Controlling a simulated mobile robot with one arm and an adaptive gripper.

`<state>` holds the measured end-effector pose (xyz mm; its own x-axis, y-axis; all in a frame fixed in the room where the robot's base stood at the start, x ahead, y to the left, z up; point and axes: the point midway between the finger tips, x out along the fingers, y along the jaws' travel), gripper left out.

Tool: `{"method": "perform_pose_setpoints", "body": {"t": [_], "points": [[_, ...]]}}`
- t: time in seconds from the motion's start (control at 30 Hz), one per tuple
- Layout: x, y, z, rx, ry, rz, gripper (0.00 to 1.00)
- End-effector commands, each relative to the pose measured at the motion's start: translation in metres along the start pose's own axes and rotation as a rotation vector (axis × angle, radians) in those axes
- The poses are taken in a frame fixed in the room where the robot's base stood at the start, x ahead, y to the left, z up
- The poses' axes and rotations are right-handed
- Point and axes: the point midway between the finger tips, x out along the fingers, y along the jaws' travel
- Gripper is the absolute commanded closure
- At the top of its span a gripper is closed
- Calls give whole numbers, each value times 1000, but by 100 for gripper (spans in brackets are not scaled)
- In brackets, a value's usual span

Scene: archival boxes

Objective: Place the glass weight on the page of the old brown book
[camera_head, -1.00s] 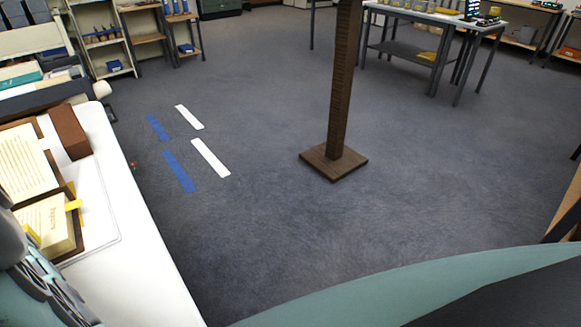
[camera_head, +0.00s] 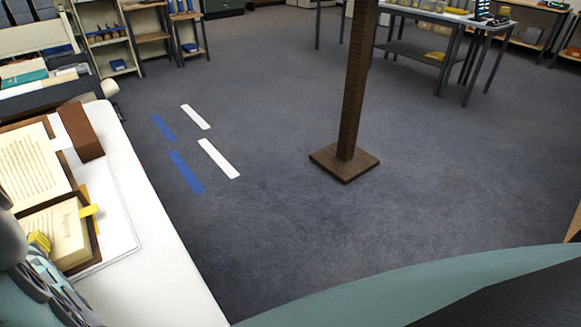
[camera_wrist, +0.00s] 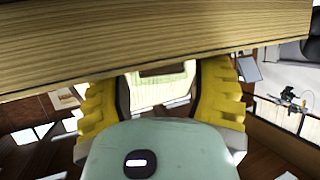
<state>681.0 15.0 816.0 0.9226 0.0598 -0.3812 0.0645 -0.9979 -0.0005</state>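An open book with a brown cover and printed cream pages (camera_head: 28,165) lies on the white table at the left edge of the head view. A smaller, thick open book (camera_head: 62,232) with a brown cover and a yellow tab lies in front of it. My gripper (camera_head: 38,242) is at the lower left, its yellow fingertip over the smaller book's left part. In the wrist view my gripper (camera_wrist: 160,92) has its yellow fingers wide apart. A pale, finely lined slab, perhaps page edges (camera_wrist: 150,42), crosses just beyond them. I cannot make out the glass weight.
A brown block (camera_head: 82,132) stands on the white table (camera_head: 150,270) behind the books, and a white sheet (camera_head: 112,215) lies beside them. A brown post (camera_head: 345,162) stands on the open grey floor. Shelves and another table (camera_head: 420,50) are at the back.

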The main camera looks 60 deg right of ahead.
Motion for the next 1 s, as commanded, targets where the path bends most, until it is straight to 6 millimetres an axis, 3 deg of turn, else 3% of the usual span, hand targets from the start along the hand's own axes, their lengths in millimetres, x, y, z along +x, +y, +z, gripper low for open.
{"method": "perform_pose_setpoints", "body": {"t": [0.13,0.53,1.0], "points": [[0,0,0,0,0,-1,20],[-6,0,0,0,-1,-1,20],[-66,1,2,2,-5,3,20]]}}
